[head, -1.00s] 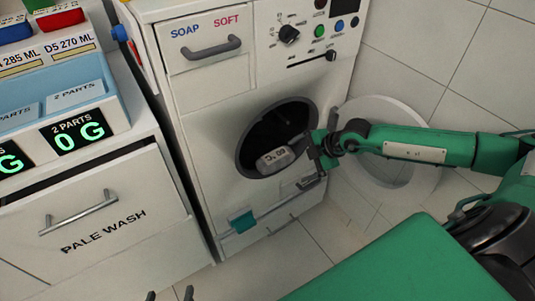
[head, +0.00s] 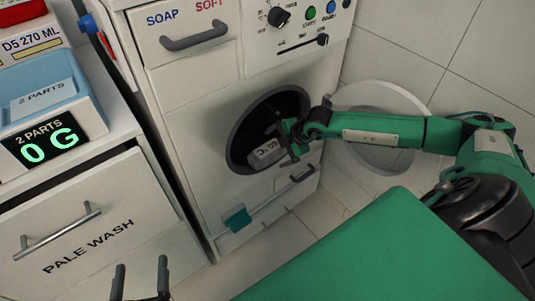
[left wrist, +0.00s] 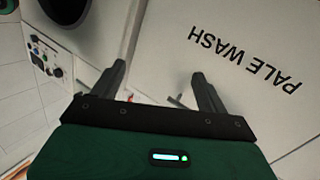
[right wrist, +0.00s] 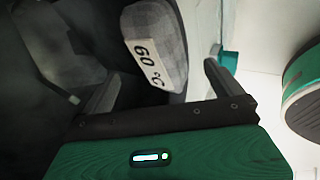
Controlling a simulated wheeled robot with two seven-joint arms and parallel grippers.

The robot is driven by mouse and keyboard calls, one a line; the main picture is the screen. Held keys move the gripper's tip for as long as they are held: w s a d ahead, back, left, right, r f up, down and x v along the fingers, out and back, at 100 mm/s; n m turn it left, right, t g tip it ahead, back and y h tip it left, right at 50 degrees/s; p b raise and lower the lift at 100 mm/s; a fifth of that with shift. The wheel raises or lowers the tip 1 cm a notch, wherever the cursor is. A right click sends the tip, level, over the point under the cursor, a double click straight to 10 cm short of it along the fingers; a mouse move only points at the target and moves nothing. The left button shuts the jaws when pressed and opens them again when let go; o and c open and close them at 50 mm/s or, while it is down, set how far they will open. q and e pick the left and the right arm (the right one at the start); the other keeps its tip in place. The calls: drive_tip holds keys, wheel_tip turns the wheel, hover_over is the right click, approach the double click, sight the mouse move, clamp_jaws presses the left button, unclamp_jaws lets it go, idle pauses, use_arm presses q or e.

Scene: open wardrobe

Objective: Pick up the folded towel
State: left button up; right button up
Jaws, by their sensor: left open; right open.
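The folded towel (head: 266,152) is grey with a white "60 °C" label and lies at the mouth of the washer drum. In the right wrist view the towel (right wrist: 155,28) is just beyond the fingertips, its label between their lines. My right gripper (head: 291,140) is at the right side of the drum opening, open, close to the towel; I cannot tell whether it touches. Part of the towel is hidden behind the gripper. My left gripper (head: 140,278) is open and empty, low in front of the "PALE WASH" drawer (left wrist: 255,45).
The washer's round door (head: 385,150) stands open to the right, behind my right arm. A teal tab (head: 237,219) sits low on the washer front. The drawer unit (head: 110,215) with scales stands at the left. Floor shows below the washer.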

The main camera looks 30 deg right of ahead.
sight(271, 151)
drive_tip(key=b+x, duration=0.1)
drive_tip(key=x, duration=0.4)
drive_tip(key=shift+d, duration=0.1)
drive_tip(key=c, duration=1.1)
use_arm(q)
wheel_tip(271, 151, up, 6)
drive_tip(key=w+a+t, duration=0.1)
drive_tip(key=t, duration=0.2)
drive_tip(key=shift+w+a+t, duration=0.3)
drive_tip(key=shift+w+a, duration=0.05)
drive_tip(key=shift+w, duration=0.05)
drive_tip(key=shift+r, duration=0.1)
